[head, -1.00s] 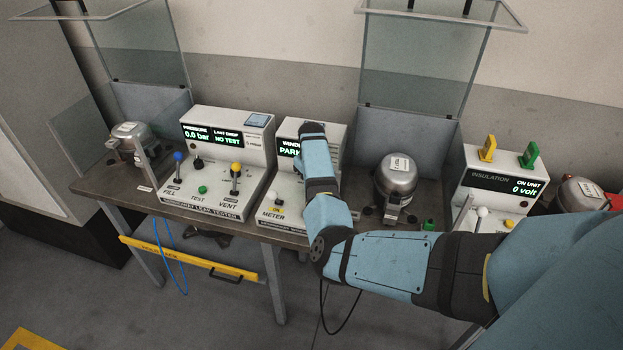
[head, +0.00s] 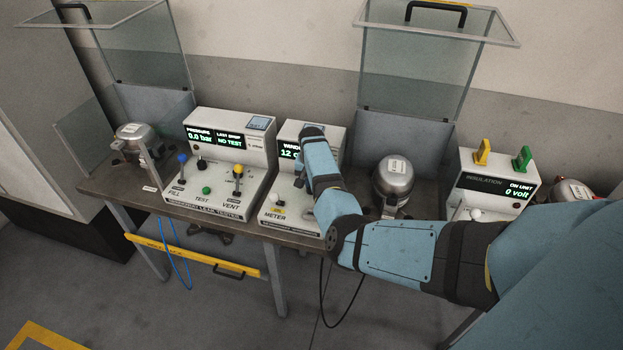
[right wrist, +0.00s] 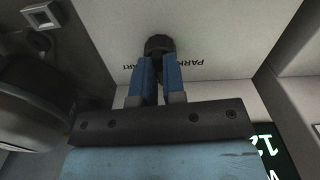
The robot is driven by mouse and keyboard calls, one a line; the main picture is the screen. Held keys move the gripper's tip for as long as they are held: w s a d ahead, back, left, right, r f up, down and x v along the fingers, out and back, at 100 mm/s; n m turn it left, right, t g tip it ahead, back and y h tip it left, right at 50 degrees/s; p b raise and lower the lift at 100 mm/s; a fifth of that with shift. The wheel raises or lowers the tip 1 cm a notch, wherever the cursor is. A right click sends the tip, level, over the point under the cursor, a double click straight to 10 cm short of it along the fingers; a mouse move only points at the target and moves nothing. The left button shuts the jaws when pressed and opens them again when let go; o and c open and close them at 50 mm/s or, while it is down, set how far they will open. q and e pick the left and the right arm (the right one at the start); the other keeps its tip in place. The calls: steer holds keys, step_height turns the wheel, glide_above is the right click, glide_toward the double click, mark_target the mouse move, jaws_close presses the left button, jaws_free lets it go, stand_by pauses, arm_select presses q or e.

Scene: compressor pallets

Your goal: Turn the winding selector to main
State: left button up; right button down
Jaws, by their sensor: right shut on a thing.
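The winding meter (head: 270,217) is a pale box on the bench with a sloping front panel and a green-lit display (head: 289,152) that reads 12 and more, partly covered by my right arm. In the right wrist view the dark round selector knob (right wrist: 158,43) sits on the pale panel, with PARK printed at one side and a partly hidden word ending in ART at the other. My right gripper (right wrist: 159,62) is shut on this knob with its two blue fingers. In the head view my forearm hides gripper and knob. Where the knob points cannot be told. My left gripper is not in view.
The leak tester (head: 215,208) with levers stands left of the meter. A silver compressor (head: 397,177) stands right of it, before a raised clear guard (head: 410,75). The insulation tester (head: 475,183) is farther right. Another compressor (head: 136,136) stands at the left.

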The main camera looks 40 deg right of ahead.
steer(key=shift+d+m, duration=0.1)
steer(key=shift+m, duration=0.5)
steer(key=c, duration=1.2)
jaws_free()
step_height(320, 180, up, 14)
steer(key=shift+b, duration=0.4)
steer(key=shift+f, duration=0.1)
